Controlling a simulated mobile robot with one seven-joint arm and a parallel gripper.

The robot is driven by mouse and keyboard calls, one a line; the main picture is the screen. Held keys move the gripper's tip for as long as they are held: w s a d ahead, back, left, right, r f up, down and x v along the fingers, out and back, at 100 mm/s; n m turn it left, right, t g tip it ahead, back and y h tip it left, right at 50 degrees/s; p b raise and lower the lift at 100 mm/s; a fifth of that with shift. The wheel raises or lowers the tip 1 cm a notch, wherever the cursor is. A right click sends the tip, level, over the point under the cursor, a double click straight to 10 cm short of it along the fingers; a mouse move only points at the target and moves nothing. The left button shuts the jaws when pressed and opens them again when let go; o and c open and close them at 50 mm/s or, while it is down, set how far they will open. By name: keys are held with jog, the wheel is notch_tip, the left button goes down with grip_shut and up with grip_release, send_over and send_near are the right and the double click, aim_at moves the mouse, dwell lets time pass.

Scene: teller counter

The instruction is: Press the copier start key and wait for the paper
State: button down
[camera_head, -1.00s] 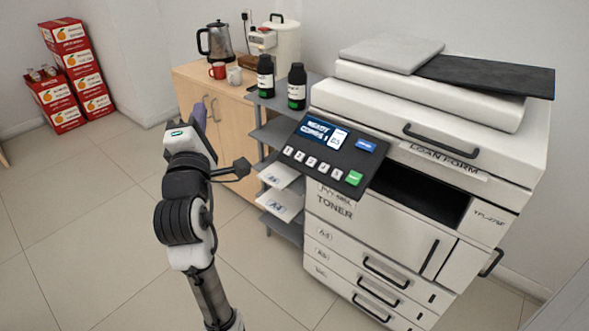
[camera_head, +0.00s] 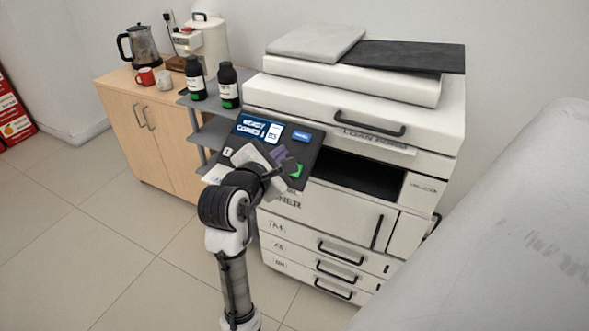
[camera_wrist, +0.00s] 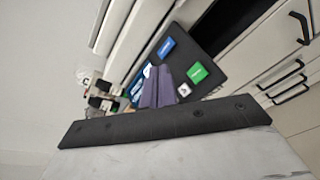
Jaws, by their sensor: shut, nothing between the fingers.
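The copier (camera_head: 370,190) is a white machine with a dark control panel (camera_head: 312,150) at its left front. The panel has a lit blue display (camera_head: 257,128), a blue key (camera_head: 301,136) and a green key (camera_head: 295,171), which I take to be the start key. The green key also shows in the wrist view (camera_wrist: 197,73). My gripper (camera_head: 284,160) is over the panel, close to the green key, and its purple fingers (camera_wrist: 158,90) are shut and empty. I cannot tell whether the fingertips touch the panel. My wrist hides several panel keys. The dark output slot (camera_head: 365,178) shows no paper.
A wooden cabinet (camera_head: 150,135) with a kettle (camera_head: 140,45), a red mug (camera_head: 146,77) and other items stands left of the copier. Two dark toner bottles (camera_head: 228,87) (camera_head: 196,80) stand on a grey shelf beside it. Open floor lies at the lower left.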

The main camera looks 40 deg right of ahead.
jog(key=shift+w+d+f+b, duration=0.3)
jog(key=shift+d+f+b, duration=0.4)
jog(key=shift+f+b, duration=0.5)
jog(key=shift+w+d+f+b, duration=0.3)
jog(key=shift+d+f+b, duration=0.4)
jog(key=shift+f+b, duration=0.45)
jog(key=shift+w+d+f+b, duration=0.3)
jog(key=shift+d+f+b, duration=0.55)
jog(key=shift+f, duration=0.5)
jog(key=shift+a, duration=0.15)
jog(key=shift+f, duration=0.1)
jog(key=shift+w+d+f, duration=0.1)
jog(key=shift+d+f, duration=0.1)
jog(key=shift+f, duration=0.05)
jog(key=shift+w+d+f, duration=0.1)
jog(key=shift+d+f, duration=0.15)
jog(key=shift+f, duration=0.15)
jog(key=shift+r+p, duration=0.1)
jog(key=shift+p, duration=0.3)
jog(key=shift+s+a+r+p, duration=0.2)
jog(key=shift+a+r+p, duration=0.35)
jog(key=shift+p, duration=0.4)
jog(key=shift+d+r, duration=0.1)
